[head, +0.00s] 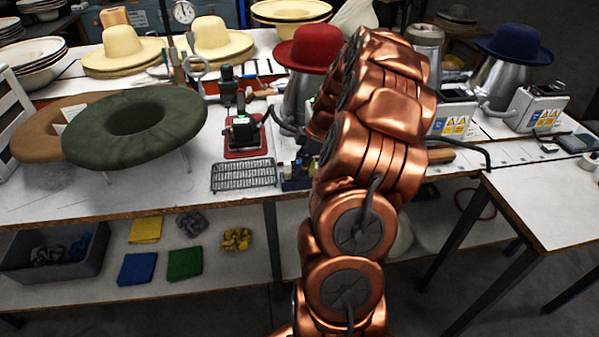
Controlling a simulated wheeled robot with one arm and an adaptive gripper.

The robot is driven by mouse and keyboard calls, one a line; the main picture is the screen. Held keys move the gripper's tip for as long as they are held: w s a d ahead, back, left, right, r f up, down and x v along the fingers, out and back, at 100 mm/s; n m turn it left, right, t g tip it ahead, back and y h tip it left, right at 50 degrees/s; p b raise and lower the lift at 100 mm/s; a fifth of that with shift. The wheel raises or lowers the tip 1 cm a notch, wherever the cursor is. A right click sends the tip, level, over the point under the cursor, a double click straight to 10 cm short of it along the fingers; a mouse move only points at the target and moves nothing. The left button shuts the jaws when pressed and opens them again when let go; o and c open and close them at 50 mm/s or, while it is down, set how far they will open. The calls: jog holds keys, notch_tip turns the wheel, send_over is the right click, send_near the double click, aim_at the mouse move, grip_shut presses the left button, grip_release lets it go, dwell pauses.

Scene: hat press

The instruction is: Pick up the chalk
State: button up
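I cannot make out the chalk in the head view; it may be too small to tell or hidden behind my arm. My copper-coloured arm rises from the bottom centre and reaches over the workbench (50,200). My gripper does not show; the arm's own links cover the area where its end lies. A small holder with blue and dark items (297,178) stands on the bench just left of my arm, but its contents are too small to tell.
A green felt hat body (135,127), a wire rack (243,174) and a black device on a red base (243,132) stand left of my arm. A red hat (309,47) and blue hat (513,43) sit on metal forms. A side table (550,205) is at right.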

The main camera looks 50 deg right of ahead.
grip_shut()
